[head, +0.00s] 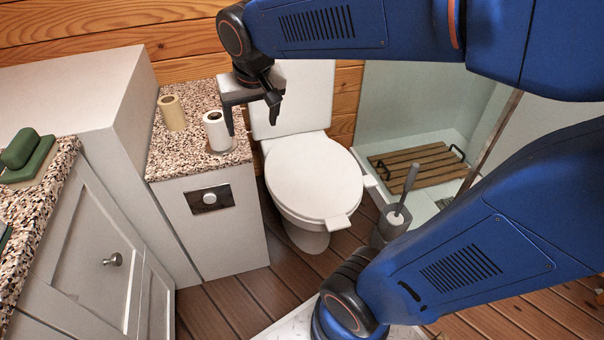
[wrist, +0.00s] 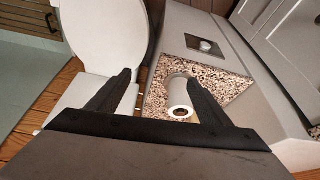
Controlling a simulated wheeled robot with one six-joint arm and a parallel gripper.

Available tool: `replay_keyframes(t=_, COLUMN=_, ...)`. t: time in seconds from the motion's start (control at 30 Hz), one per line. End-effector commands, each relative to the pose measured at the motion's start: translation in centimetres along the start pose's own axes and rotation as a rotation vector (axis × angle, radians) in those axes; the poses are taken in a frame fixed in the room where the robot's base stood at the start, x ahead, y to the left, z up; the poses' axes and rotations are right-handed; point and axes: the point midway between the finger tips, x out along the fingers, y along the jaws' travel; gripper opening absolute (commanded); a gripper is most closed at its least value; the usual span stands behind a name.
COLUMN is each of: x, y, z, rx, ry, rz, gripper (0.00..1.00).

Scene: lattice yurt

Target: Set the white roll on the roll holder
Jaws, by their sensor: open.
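The white roll (head: 216,132) stands upright on the speckled counter beside the toilet, with a brownish round patch around its foot. In the wrist view the roll (wrist: 180,98) shows between the fingers, nearer the right one, its hollow end facing the camera. My gripper (head: 250,120) is open and empty, above the counter's right edge. In the head view its left finger overlaps the roll's right edge; I cannot tell if they touch. A steel plate with a pale round stub (head: 196,200), probably the roll holder, is on the counter's front panel. It also shows in the wrist view (wrist: 192,42).
A tan roll (head: 173,113) stands on the speckled counter (head: 160,158), behind and left of the white one. The toilet (head: 314,183) is right of the counter, with a brush (head: 397,215) beside it. A white cabinet (head: 105,262) stands at the left.

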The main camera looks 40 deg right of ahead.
Motion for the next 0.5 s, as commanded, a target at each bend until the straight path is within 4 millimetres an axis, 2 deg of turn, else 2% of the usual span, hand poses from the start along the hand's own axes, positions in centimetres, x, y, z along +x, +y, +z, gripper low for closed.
replay_keyframes(t=0.1, x=-0.9, y=1.9, z=3.8, rx=-0.031, ry=0.007, rz=-0.016, gripper=0.72)
replay_keyframes(t=0.3, x=-1.4, y=4.2, z=10.2, rx=-0.095, ry=0.013, rz=-0.042, gripper=0.72)
replay_keyframes(t=0.5, x=-1.2, y=5.6, z=15.2, rx=-0.149, ry=0.025, rz=-0.064, gripper=0.72)
